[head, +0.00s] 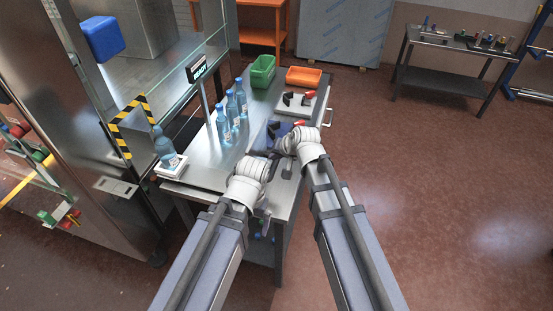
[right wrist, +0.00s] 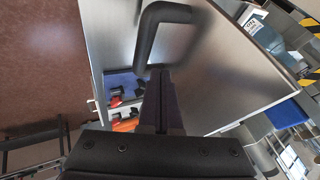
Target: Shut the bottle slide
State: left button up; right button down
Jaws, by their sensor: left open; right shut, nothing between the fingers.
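A clear blue bottle (head: 166,146) stands upright on a small white slide plate (head: 171,168) at the near left corner of the steel table. The plate sits outside the opening framed in yellow and black stripes (head: 122,147). The bottle also shows at the upper right of the right wrist view (right wrist: 262,32). My left gripper (head: 265,156) is open over the table's near right part, well right of the plate; its fingers are partly hidden. My right gripper (head: 273,131) is shut and empty just beyond it. Its closed fingers (right wrist: 158,85) show in the right wrist view.
Several bottles (head: 231,108) stand in a row on the table (head: 200,152). Green (head: 262,72) and orange (head: 304,77) bins lie at its far end. A dark bent bar (right wrist: 150,35), unclear what, is close ahead of my right fingers.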

jog(key=b+x, duration=0.4)
jog(key=x, duration=0.3)
jog(key=shift+b, duration=0.35)
jog(key=shift+a, duration=0.1)
